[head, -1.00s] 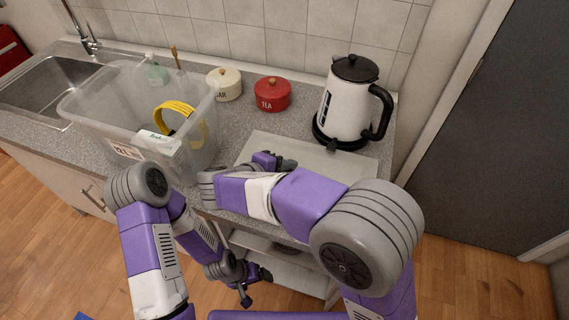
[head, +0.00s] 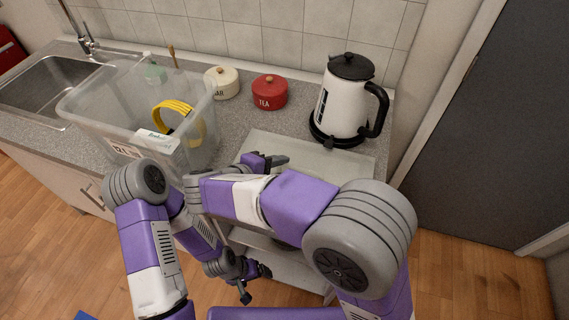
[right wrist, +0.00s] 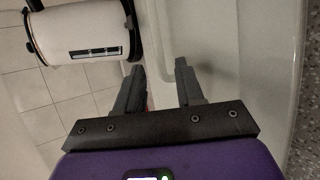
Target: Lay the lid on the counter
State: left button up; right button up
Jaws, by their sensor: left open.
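A pale, translucent flat lid (head: 322,165) with a raised rim lies on the counter (head: 225,125), in front of the kettle. It also fills much of the right wrist view (right wrist: 213,40). My right gripper (head: 268,161) is over the lid's left part, with its forearm hiding the lid's near edge. In the right wrist view its two fingers (right wrist: 160,72) stand apart, with nothing clearly held between them. My left gripper (head: 256,284) is open and empty, low in front of the counter.
A cream pot (head: 222,84), a red tea pot (head: 269,93) and a kettle (head: 343,100) stand behind. The sink (head: 50,85) is far left.

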jog(key=p+v, duration=0.2)
jog(key=v, duration=0.7)
